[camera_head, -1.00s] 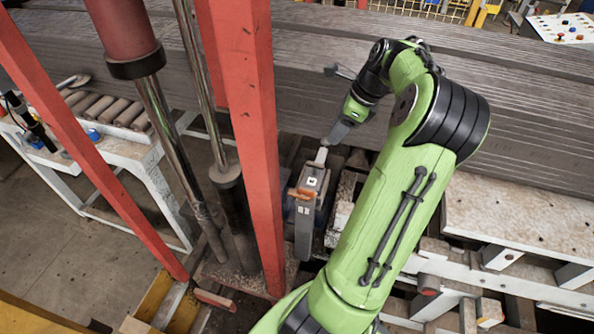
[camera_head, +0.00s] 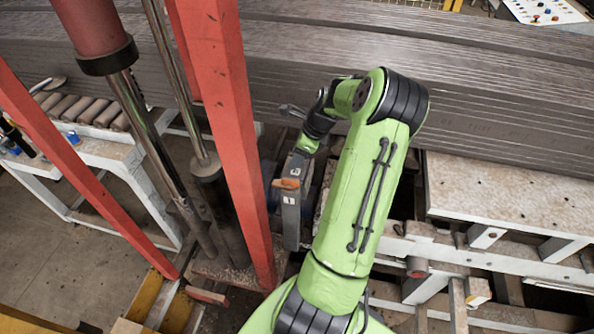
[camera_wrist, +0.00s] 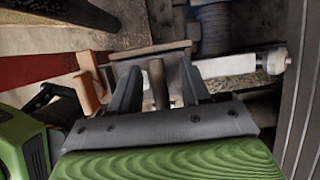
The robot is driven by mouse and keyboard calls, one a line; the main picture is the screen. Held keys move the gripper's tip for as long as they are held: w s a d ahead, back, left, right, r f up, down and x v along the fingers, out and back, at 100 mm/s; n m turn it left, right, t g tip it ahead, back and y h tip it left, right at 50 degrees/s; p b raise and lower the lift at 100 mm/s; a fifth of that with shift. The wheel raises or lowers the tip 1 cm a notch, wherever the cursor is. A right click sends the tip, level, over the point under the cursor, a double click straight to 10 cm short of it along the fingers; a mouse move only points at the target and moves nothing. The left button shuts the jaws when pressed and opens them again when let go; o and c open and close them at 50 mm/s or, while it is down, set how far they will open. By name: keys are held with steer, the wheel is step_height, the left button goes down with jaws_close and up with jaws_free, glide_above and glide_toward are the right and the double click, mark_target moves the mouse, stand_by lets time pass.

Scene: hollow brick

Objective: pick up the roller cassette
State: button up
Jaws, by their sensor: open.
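A narrow grey upright unit with white labels and an orange-brown piece, which I take to be the roller cassette (camera_head: 291,214), stands right of the red post in the head view. My gripper (camera_head: 297,160) is at its upper end there; the fingertips are hard to make out. In the wrist view my gripper (camera_wrist: 157,78) is open. Its dark fingers stand on both sides of a grey-brown post under a flat plate (camera_wrist: 150,50), apparently part of the cassette. I cannot tell if they touch it. The cassette's lower part is hidden in the wrist view.
A red post (camera_head: 225,120) and a steel cylinder rod (camera_head: 150,140) stand close on the left. A long stack of grey boards (camera_head: 480,90) lies behind. A white table with rollers (camera_head: 100,150) is far left.

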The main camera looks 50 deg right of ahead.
steer(key=shift+s+r, duration=0.1)
steer(key=shift+s, duration=0.05)
steer(key=shift+c, duration=1.3)
jaws_close()
